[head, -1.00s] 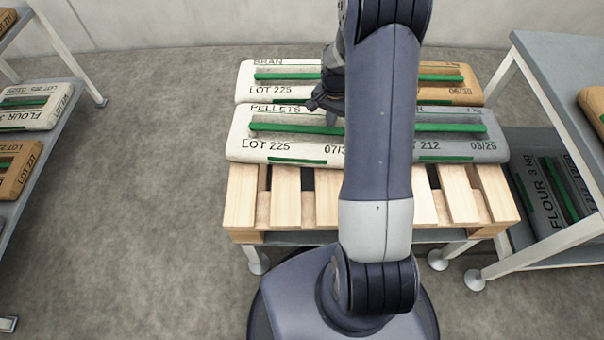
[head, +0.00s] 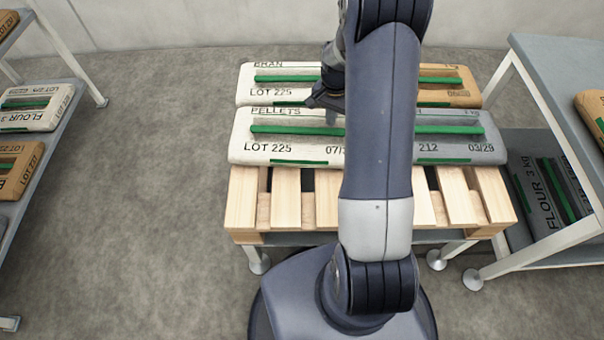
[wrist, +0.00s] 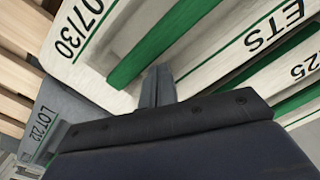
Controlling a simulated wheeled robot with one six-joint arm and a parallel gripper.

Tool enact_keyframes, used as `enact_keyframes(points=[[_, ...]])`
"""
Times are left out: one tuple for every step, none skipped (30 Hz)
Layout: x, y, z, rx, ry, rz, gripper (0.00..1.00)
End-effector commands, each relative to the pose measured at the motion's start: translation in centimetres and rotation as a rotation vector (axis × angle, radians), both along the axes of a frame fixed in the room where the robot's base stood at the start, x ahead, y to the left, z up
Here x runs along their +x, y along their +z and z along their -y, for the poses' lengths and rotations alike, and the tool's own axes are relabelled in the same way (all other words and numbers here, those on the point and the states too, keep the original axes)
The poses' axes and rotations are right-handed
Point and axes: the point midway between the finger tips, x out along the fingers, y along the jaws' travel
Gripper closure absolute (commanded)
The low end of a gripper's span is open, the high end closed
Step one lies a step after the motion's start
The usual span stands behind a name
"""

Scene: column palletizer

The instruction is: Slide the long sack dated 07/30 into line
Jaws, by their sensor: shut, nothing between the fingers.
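The long white pellets sack (head: 312,150) lies in the front row on the pallet, with a green strip along its top. Its date is partly covered by my arm in the head view; the wrist view shows 07/30 on this sack (wrist: 75,62). My gripper (head: 333,116) is shut and empty, pointing down over the sack's back margin, near the right end of the word PELLETS. In the wrist view the fingertips (wrist: 157,74) are beside the green strip. I cannot tell whether they touch the sack.
A grey sack (head: 482,150), LOT 212, dated 03/29, adjoins on the right. Behind lie a white bran sack (head: 262,91) and a brown sack (head: 470,88). The front pallet slats (head: 288,200) are bare. Racks with sacks stand left and right (head: 565,75).

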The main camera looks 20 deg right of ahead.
Motion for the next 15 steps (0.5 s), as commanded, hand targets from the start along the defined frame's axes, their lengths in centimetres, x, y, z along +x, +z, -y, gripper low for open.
enact_keyframes(points=[[0.0, 0.8, 0.0, 0.000, 0.000, 0.000, 1.00], [0.0, 1.0, 0.0, 0.000, 0.000, 0.000, 1.00], [0.0, 1.4, 0.0, 0.000, 0.000, 0.000, 1.00], [0.0, 1.6, 0.0, -0.001, 0.000, 0.001, 1.00], [0.0, 1.8, 0.0, 0.000, 0.000, 0.001, 1.00], [0.0, 2.2, 0.0, 0.000, 0.000, 0.001, 1.00], [0.0, 2.4, 0.0, 0.000, 0.000, 0.001, 1.00], [0.0, 2.6, 0.0, 0.000, 0.000, 0.001, 1.00], [0.0, 2.9, 0.0, 0.000, 0.000, 0.001, 1.00], [0.0, 3.2, 0.0, 0.000, 0.000, 0.001, 1.00], [0.0, 3.4, 0.0, 0.000, 0.000, 0.001, 1.00], [0.0, 3.7, 0.0, 0.000, 0.000, 0.001, 1.00], [0.0, 4.0, 0.0, 0.000, 0.000, 0.001, 1.00], [0.0, 4.2, 0.0, 0.000, 0.000, 0.001, 1.00], [0.0, 4.5, 0.0, 0.000, 0.000, 0.001, 1.00]])
